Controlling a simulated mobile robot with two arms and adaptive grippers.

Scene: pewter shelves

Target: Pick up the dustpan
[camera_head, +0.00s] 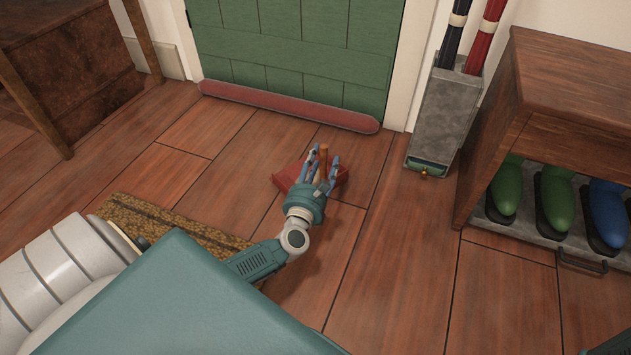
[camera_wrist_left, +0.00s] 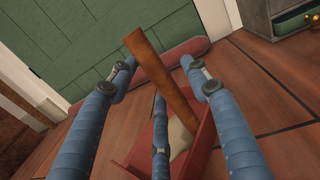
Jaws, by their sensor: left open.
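The dustpan (camera_head: 286,179) is red with a brown wooden handle and lies on the plank floor in front of the green door. My left gripper (camera_head: 323,162) is over it in the head view and hides part of the pan. In the left wrist view the handle (camera_wrist_left: 150,62) rises between the blue fingers, which are spread around it. Gaps show between the fingers and the handle, so the gripper is open; I cannot tell whether any finger touches it. The red pan (camera_wrist_left: 203,150) shows below the handle, with a pale patch by its base. My right gripper is not in view.
A red draught roll (camera_head: 290,106) lies along the foot of the green door (camera_head: 300,50). A grey umbrella stand (camera_head: 441,120) and a wooden shoe cabinet (camera_head: 575,85) stand at right. A brown mat (camera_head: 165,222) lies at left. Floor between dustpan and cabinet is clear.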

